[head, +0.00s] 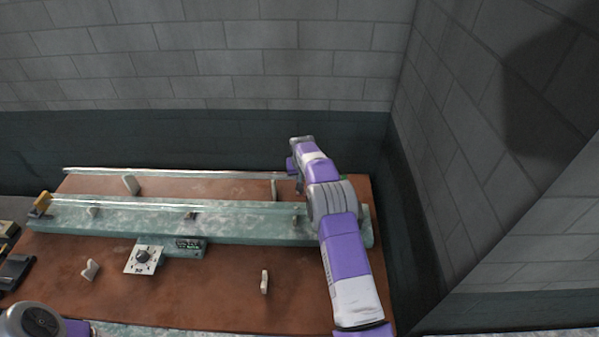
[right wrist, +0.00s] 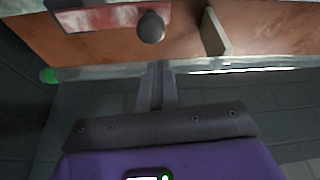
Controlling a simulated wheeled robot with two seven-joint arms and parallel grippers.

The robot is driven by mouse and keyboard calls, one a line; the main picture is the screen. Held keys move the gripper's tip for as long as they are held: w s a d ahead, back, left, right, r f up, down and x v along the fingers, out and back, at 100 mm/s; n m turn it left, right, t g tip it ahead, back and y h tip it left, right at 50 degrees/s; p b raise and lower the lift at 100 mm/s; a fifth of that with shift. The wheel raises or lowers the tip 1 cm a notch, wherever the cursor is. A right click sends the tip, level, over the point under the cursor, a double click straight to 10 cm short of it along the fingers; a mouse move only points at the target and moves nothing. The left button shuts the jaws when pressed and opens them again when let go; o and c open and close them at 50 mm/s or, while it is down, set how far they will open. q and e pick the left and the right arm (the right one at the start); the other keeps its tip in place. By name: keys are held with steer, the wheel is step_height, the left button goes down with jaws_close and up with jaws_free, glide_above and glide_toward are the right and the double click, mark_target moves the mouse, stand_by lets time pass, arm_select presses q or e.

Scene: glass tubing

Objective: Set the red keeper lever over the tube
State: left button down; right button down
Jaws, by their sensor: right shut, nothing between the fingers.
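In the right wrist view my right gripper (right wrist: 157,68) is shut and empty, its fingertips close to the edge of the brown board. A worn red-and-white piece (right wrist: 97,18) with a dark round knob (right wrist: 151,27) lies beyond the fingertips; I cannot tell whether it is the keeper lever. My right arm hides the rail's right part. My left gripper is out of view.
A white plate with a dark knob (head: 142,257) sits at the rail's front. A yellow-topped piece (head: 41,203) stands at the rail's left end. A wall rises close behind and to the right.

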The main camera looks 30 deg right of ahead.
steer(key=shift+s+a+f, duration=0.1)
steer(key=shift+s+a, duration=0.1)
steer(key=shift+s, duration=0.25)
steer(key=shift+s+a, duration=0.15)
steer(key=shift+s, duration=0.3)
